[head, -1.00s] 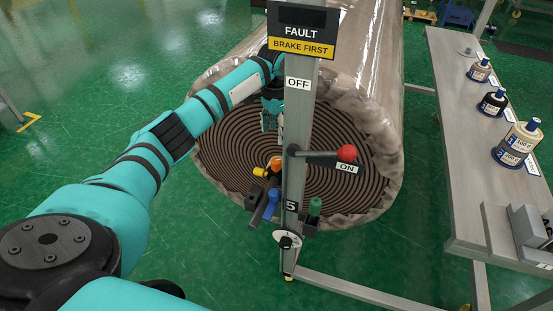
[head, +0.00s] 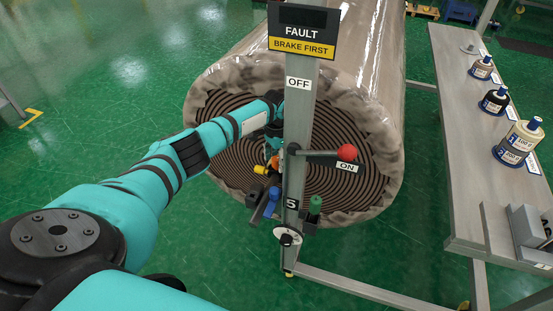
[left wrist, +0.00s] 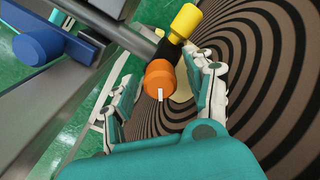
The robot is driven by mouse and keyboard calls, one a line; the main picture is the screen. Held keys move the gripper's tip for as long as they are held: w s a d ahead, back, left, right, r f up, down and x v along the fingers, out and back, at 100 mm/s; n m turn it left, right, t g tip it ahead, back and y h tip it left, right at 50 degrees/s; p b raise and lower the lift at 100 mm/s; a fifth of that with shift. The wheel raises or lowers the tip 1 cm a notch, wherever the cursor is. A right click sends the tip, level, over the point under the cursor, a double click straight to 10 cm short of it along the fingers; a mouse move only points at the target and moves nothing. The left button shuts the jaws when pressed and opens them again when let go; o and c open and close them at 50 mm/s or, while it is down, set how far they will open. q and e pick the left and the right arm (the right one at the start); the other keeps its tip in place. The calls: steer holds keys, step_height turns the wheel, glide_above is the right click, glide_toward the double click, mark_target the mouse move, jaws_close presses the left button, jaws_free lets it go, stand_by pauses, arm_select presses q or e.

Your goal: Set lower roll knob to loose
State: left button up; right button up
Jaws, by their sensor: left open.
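An orange knob (left wrist: 160,78) with a white mark sits on a dark bar, between the spread fingers of my left gripper (left wrist: 163,62) in the left wrist view. I see no finger clearly touching it. In the head view the orange knob (head: 273,163) is partly hidden just below my left gripper (head: 272,148), which is open in front of the wrapped roll (head: 345,190). A dial with a black knob (head: 287,239) is low on the grey post, under the "5" label. I cannot read any "loose" mark. My right gripper is not in view.
A grey post (head: 297,120) with a FAULT sign stands close right of my gripper. A red-ended lever (head: 347,152) points right at ON. Yellow (head: 260,170), blue (head: 271,203) and green (head: 315,205) parts sit near the orange knob. A bench (head: 470,150) with several containers stands right.

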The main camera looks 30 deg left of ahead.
arm_select(q)
jaws_close()
stand_by(0.3)
steer(key=shift+r+n+p, duration=0.15)
steer(key=shift+n+p, duration=0.7)
steer(key=shift+n, duration=0.15)
steer(key=n+p, duration=0.1)
steer(key=n, duration=0.1)
steer(key=shift+d+n+p, duration=0.1)
steer(key=shift+n+p, duration=0.2)
steer(key=shift+p, duration=0.05)
steer(key=n+p, duration=0.1)
steer(key=n, duration=0.2)
steer(key=shift+n+p, duration=0.7)
steer(key=shift+n, duration=0.8)
steer(key=shift+w, duration=0.1)
steer(key=shift+n, duration=0.3)
